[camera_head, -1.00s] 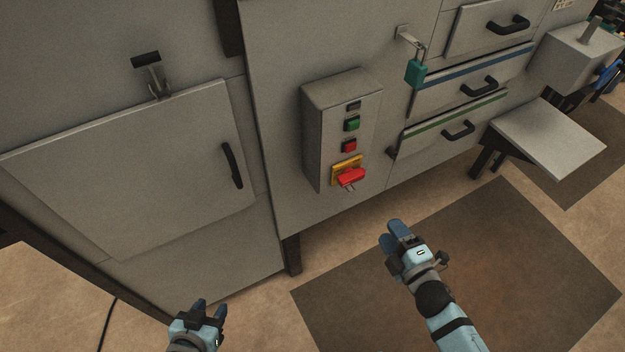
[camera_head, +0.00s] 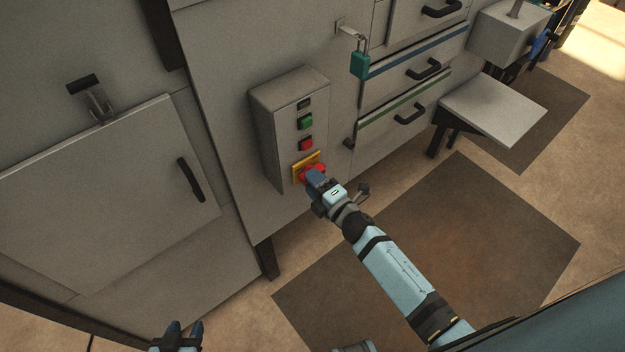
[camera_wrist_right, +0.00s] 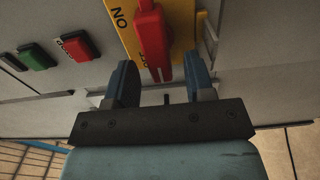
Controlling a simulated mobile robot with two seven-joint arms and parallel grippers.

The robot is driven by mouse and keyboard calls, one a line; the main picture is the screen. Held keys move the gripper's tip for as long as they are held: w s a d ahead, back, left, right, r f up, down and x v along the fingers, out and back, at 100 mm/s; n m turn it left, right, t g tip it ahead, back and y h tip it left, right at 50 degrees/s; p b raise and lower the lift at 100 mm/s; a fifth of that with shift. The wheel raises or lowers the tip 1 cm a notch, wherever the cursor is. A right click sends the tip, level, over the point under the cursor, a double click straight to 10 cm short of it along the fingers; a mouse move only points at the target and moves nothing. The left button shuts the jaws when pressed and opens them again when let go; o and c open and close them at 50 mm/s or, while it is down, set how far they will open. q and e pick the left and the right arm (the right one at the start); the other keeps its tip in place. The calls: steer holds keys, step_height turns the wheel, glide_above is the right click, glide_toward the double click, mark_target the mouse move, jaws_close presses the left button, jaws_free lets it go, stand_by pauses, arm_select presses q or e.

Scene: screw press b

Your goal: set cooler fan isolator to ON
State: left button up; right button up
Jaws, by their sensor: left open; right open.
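The cooler fan isolator is a red rotary handle (camera_head: 311,171) on a yellow plate (camera_head: 297,176), low on a grey control box (camera_head: 270,135). In the right wrist view the red handle (camera_wrist_right: 152,40) lies lengthwise over the yellow plate (camera_wrist_right: 184,15). Lettering "ON" shows beside it, and a partly covered label is near its tip. My right gripper (camera_head: 314,178) is at the handle. In the wrist view its open fingers (camera_wrist_right: 160,84) stand on either side of the handle's end, with gaps visible. My left gripper (camera_head: 180,334) is open and empty at the bottom edge.
Green (camera_head: 305,122) and red (camera_head: 306,145) push buttons sit above the isolator on the box. A green padlock (camera_head: 360,65), drawers with black handles (camera_head: 410,115) and a grey shelf (camera_head: 492,108) are to the right. Open floor lies in front.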

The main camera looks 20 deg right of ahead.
arm_select(q)
steer(key=shift+r, duration=0.1)
arm_select(e)
steer(key=shift+w+a, duration=0.1)
steer(key=shift+w, duration=0.2)
jaws_close()
arm_select(q)
steer(key=shift+w+r, duration=0.1)
steer(key=shift+r, duration=0.1)
